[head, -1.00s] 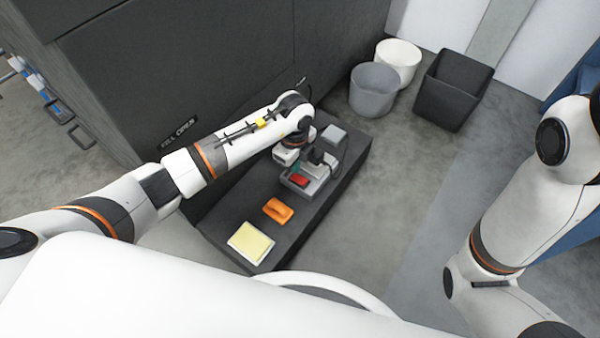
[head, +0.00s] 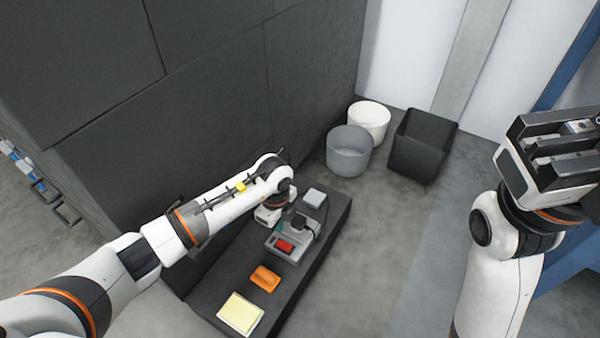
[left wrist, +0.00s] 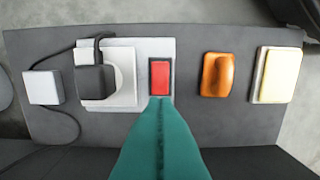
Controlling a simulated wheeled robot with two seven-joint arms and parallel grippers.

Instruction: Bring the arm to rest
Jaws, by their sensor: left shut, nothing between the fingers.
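My left arm reaches in from the left in the head view, over a low dark bench (head: 315,262). My left gripper (head: 268,222) is close above the bench, beside a grey unit (head: 292,256) with a red rocker switch (head: 285,245). In the left wrist view its teal fingers (left wrist: 160,135) are shut together and empty. Their tip appears just below the red switch (left wrist: 160,78); whether they touch it I cannot tell. My right gripper (head: 562,150) is raised at the right edge of the head view, its finger gap unclear.
On the bench are a black plug (left wrist: 95,80) with a cable, a pale box (left wrist: 43,87), an orange block (left wrist: 216,75) and a yellow pad (left wrist: 280,75). A dark wall (head: 210,100) stands behind. Bins (head: 349,152) stand at the back. The floor right of the bench is clear.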

